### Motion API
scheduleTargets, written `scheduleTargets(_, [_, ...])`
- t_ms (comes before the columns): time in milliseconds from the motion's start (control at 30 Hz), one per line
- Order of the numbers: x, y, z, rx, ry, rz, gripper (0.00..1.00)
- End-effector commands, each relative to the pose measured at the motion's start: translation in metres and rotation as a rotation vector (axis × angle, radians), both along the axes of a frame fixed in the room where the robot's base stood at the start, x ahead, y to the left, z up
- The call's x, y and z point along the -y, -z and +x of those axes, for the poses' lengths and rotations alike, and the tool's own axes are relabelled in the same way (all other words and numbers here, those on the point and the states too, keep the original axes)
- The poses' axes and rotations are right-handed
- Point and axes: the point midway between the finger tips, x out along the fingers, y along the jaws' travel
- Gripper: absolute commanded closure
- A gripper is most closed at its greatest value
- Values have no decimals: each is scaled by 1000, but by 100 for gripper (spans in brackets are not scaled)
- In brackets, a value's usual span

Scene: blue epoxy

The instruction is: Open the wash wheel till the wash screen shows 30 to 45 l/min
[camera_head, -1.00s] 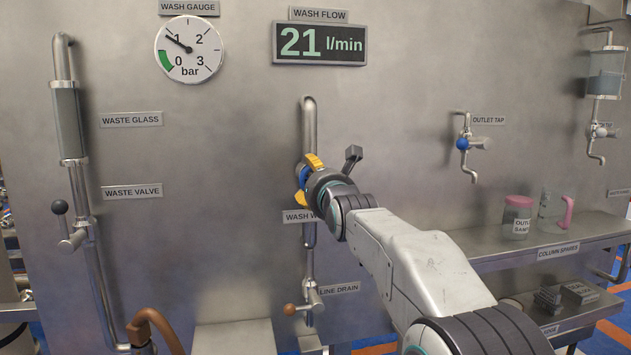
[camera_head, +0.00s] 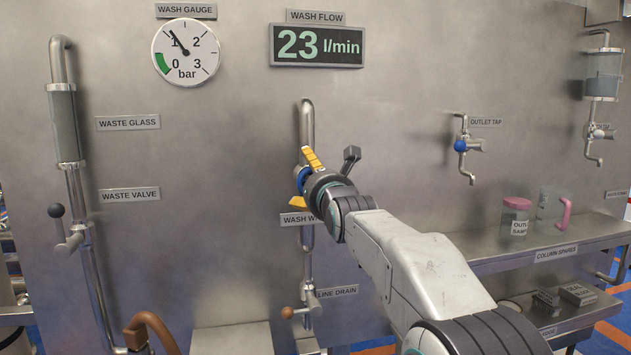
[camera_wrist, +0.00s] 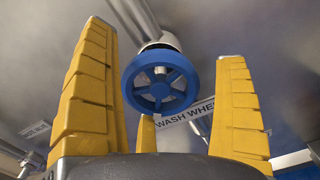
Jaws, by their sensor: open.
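The wash wheel (camera_wrist: 160,82) is a blue spoked handwheel on the wash pipe. In the wrist view it sits between the yellow fingers of my gripper (camera_wrist: 172,95), with gaps visible on both sides. In the head view the wheel (camera_head: 301,178) is mostly hidden behind my gripper (camera_head: 308,182), whose fingers are spread open around it. I cannot tell whether any finger touches the rim. The wash flow screen (camera_head: 317,46) reads 23 l/min. The wash gauge (camera_head: 186,52) needle points close to 1 bar.
The line drain valve (camera_head: 302,312) with its brown knob is below the wheel. The waste valve (camera_head: 67,235) is at the left. The outlet tap (camera_head: 467,146) and a shelf (camera_head: 480,257) with a pink-lidded jar (camera_head: 515,216) are at the right. The panel around the wheel is clear.

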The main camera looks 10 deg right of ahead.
Motion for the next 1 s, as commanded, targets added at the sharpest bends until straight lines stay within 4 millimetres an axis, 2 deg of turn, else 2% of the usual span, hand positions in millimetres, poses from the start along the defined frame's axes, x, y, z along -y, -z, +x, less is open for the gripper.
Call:
scheduleTargets(267, [-1, 1, -10, -3, -1, 0, 8])
scheduleTargets(800, [0, 0, -89, 1, 1, 0, 8])
scheduleTargets(1000, [1, 0, -109, 1, 1, 0, 8])
